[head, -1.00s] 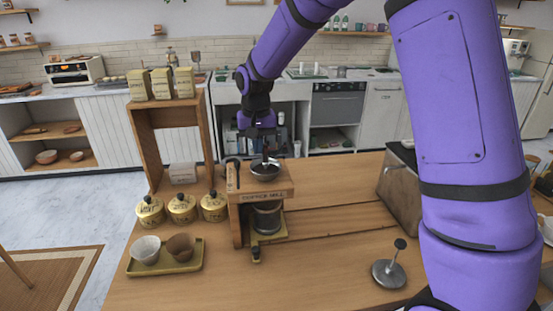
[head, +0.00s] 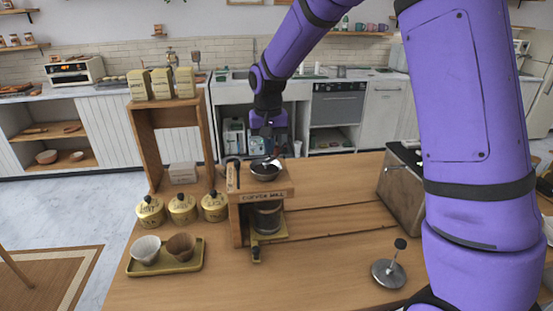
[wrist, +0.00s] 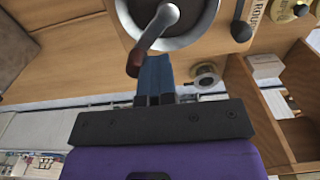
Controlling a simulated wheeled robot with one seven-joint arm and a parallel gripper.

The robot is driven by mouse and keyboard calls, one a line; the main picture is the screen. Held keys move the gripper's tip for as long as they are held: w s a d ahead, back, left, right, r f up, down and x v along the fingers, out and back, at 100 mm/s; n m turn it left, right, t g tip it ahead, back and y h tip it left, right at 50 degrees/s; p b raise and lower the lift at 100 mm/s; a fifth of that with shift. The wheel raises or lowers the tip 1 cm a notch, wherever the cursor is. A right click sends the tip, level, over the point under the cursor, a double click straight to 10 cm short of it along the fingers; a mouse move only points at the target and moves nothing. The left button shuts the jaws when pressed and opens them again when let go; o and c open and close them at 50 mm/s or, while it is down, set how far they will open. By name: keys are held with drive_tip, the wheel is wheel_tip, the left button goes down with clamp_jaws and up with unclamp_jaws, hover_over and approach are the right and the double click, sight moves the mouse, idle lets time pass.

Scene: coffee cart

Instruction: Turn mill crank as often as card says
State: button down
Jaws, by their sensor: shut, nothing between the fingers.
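The coffee mill (head: 262,197) stands on the wooden counter, with a dark round hopper (head: 264,173) on top. In the wrist view its metal crank (wrist: 157,25) reaches over the hopper rim and ends in a brown knob (wrist: 134,64). My gripper (wrist: 154,60) is shut and empty, its blue fingers right beside the knob. I cannot tell whether they touch it. In the head view my gripper (head: 268,133) is above the hopper's far side. A card (wrist: 257,14) beside the mill shows part of a word like "ROUN"; the rest is cut off.
Yellow lidded tins (head: 183,208) and a tray (head: 188,265) with two cups stand left of the mill. A wooden shelf (head: 145,142) rises behind the tins. A metal tamper (head: 389,272) and a box (head: 402,190) are at right. The counter between is clear.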

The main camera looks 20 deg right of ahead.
drive_tip(key=shift+d, duration=0.15)
drive_tip(key=shift+s+d, duration=0.5)
drive_tip(key=shift+d, duration=0.1)
